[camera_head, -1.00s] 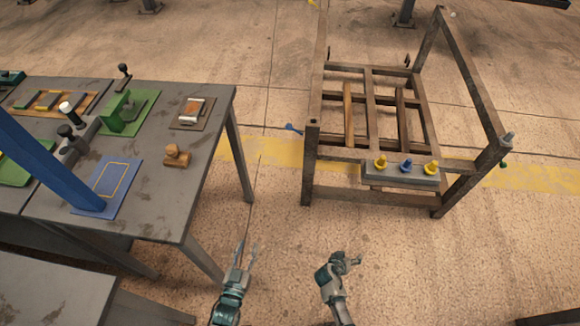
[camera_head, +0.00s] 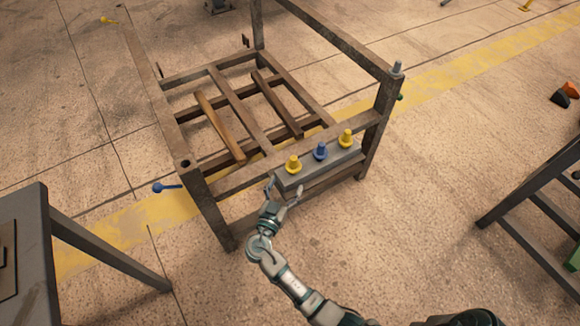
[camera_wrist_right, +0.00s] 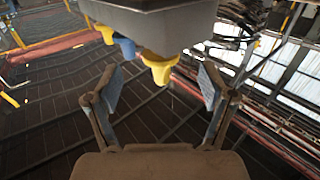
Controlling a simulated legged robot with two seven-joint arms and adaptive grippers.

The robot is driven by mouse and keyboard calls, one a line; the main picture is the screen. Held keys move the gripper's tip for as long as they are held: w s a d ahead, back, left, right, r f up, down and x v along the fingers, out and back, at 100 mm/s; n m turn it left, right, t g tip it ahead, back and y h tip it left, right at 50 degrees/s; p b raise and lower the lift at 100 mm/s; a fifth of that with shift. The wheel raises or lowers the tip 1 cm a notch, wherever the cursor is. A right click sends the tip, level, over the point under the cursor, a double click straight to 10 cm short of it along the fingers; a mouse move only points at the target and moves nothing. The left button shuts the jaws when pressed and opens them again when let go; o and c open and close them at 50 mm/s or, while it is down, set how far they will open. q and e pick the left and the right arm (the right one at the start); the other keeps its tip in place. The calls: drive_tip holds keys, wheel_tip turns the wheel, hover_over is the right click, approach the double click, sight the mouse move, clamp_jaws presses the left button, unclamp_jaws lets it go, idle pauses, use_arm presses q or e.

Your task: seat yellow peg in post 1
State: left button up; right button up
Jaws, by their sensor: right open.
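Two yellow pegs, a left one (camera_head: 293,164) and a right one (camera_head: 346,138), stand on a grey block on the rack's front rail, with a blue peg (camera_head: 320,151) between them. My right gripper (camera_head: 283,190) is open and empty, just in front of the block's left end. In the right wrist view the nearest yellow peg (camera_wrist_right: 160,68) appears beyond and between the open fingers (camera_wrist_right: 157,95), not held. The rack's front left post (camera_head: 187,166) has a dark hole in its top. No number shows, so I cannot tell which post is post 1. My left gripper is out of view.
A grey-topped pin (camera_head: 397,68) stands on the front right post. Tables stand at left (camera_head: 42,235) and right (camera_head: 548,185). Floor before the rack is clear.

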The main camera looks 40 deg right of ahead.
sight(292, 170)
drive_tip(key=shift+x, duration=0.75)
drive_tip(key=shift+w+d+r, duration=0.1)
drive_tip(key=shift+w+d, duration=0.25)
drive_tip(key=shift+d, duration=0.05)
drive_tip(key=b+x, duration=0.1)
drive_tip(key=x, duration=0.4)
drive_tip(key=shift+s+d, duration=0.1)
drive_tip(key=shift+r, duration=0.15)
drive_tip(key=c, duration=1.1)
clamp_jaws()
